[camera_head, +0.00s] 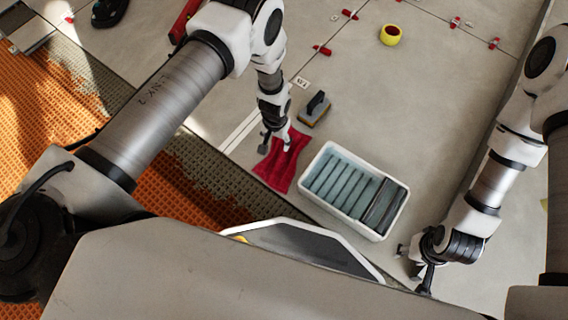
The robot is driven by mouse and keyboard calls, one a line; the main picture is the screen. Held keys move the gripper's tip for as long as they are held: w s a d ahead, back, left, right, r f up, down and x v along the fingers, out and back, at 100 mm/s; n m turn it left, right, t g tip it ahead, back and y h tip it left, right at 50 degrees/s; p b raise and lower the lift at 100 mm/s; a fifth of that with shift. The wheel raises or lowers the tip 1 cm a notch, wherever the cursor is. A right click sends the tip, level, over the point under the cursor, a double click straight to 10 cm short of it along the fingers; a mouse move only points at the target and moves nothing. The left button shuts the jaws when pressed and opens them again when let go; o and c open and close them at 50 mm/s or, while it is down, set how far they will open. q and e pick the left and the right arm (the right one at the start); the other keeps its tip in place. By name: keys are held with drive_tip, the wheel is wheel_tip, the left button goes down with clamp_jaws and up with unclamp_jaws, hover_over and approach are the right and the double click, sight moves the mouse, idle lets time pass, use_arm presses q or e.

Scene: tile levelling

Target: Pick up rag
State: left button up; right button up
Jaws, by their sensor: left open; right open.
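The red rag (277,172) lies on the grey tiled floor, just left of a white wash tub. My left gripper (275,149) is open over the upper part of the rag, with its fingers pointing down at it. I cannot tell whether the fingers touch the cloth. The fingers and wrist hide a little of the rag's top edge. My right gripper (413,269) is open and empty, low over the floor to the right of the tub, away from the rag.
The white tub (312,195) with a ribbed insert stands close beside the rag. A float with a dark handle (315,109) lies above it. A yellow tape roll (391,35) and several red levelling clips (322,50) are farther off. Orange matting (150,170) covers the left floor.

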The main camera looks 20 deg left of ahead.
sight(283, 151)
use_arm(q)
drive_tip(key=w+d+f, duration=0.1)
drive_tip(key=w+f+b, duration=0.1)
drive_tip(key=shift+w+d+f, duration=0.2)
drive_tip(key=shift+d+f, duration=0.15)
drive_tip(key=shift+f, duration=0.05)
wheel_tip(283, 151, down, 7)
drive_tip(key=b, duration=0.4)
drive_tip(key=shift+s+r, duration=0.1)
drive_tip(key=shift+r, duration=0.3)
drive_tip(key=shift+a, duration=0.1)
clamp_jaws()
use_arm(e)
wheel_tip(283, 151, down, 7)
